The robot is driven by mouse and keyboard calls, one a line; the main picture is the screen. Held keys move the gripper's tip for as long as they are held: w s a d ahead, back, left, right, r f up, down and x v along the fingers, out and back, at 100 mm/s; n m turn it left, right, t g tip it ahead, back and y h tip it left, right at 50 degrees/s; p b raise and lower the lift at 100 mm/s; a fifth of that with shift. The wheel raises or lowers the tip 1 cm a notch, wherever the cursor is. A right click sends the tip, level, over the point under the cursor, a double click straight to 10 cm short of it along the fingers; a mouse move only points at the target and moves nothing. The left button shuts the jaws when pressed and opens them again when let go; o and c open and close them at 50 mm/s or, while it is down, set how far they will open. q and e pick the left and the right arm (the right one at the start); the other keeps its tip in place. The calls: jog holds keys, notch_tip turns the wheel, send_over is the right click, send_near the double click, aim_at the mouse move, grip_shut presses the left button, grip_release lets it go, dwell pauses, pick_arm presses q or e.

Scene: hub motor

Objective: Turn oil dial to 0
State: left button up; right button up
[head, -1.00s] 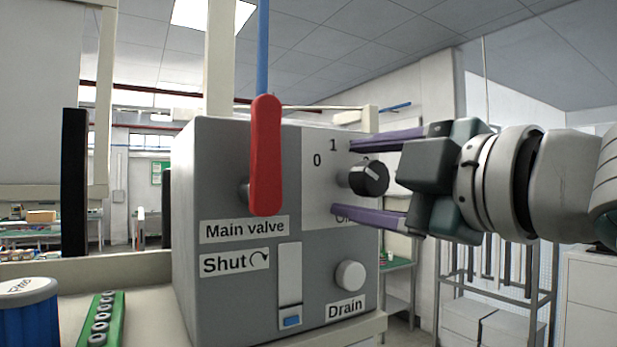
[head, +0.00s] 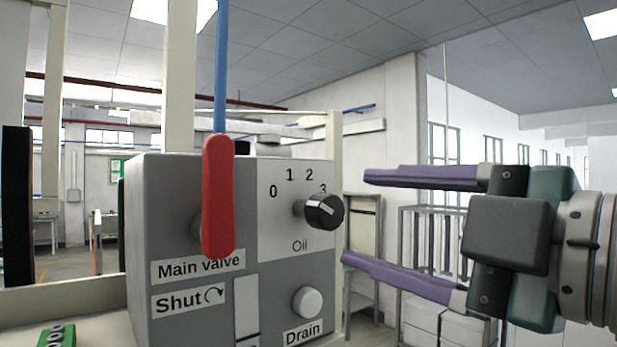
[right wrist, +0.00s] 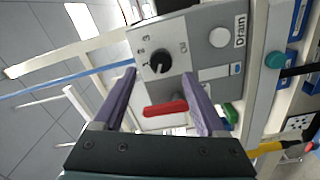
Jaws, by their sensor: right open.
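The oil dial (head: 324,211) is a black round knob with a white pointer mark on the front of the grey box. Numbers 0 to 3 arc over it, and "Oil" is printed below. It sits beside the 3; I cannot read its exact setting. It also shows in the right wrist view (right wrist: 158,63). My right gripper (head: 357,217) is open and empty, with purple fingers pointing at the panel. Its fingertips are to the right of the dial, apart from it. In the right wrist view the dial lies between the fingers (right wrist: 160,76). My left gripper is not in view.
The red main valve handle (head: 218,196) hangs upright left of the dial. A pale drain knob (head: 307,302) sits below it. A blue rod (head: 221,70) rises behind the box. A green part (head: 56,337) lies at lower left.

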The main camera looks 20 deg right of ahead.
jog(key=shift+p+v, duration=0.5)
jog(key=shift+v, duration=0.45)
jog(key=shift+f, duration=0.1)
jog(key=s+d+f+m+g+h, duration=0.2)
jog(key=d+f+m+g+h, duration=0.3)
jog(key=f+m, duration=0.5)
jog(key=s+a+f+m+g+h, duration=0.1)
jog(key=s+f+m+g, duration=0.4)
jog(key=s+f, duration=1)
jog(key=a+g, duration=0.1)
jog(key=g, duration=0.2)
jog(key=shift+s+a+f+m+g, duration=0.2)
jog(key=shift+s+f+m+g, duration=0.1)
jog(key=shift+s+f+m, duration=0.1)
